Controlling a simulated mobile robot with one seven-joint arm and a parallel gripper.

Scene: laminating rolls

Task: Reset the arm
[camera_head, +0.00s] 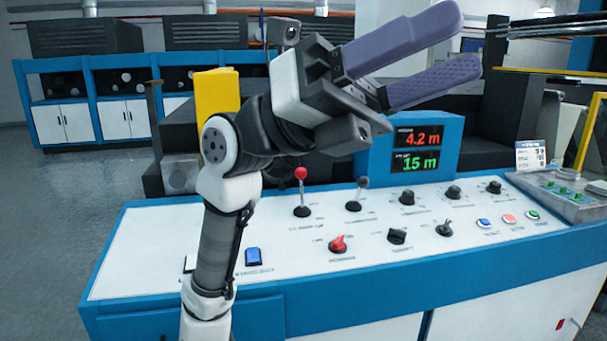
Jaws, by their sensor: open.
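My arm rises at the left of centre in the head view, in front of the control console. My gripper (436,55) is open at its end, raised above the console and pointing up and to the right. Its two purple-grey fingers are apart with nothing between them. The gripper is clear of the levers and knobs below. It hides part of the machinery behind.
The white and blue console (140,255) carries a red-topped lever (301,190), a grey-topped lever (357,193), a red knob (339,244), several black knobs and buttons. A display (417,160) reads 4.2 m and 15 m. Blue-framed cabinets (88,110) stand behind left; grey floor is clear at left.

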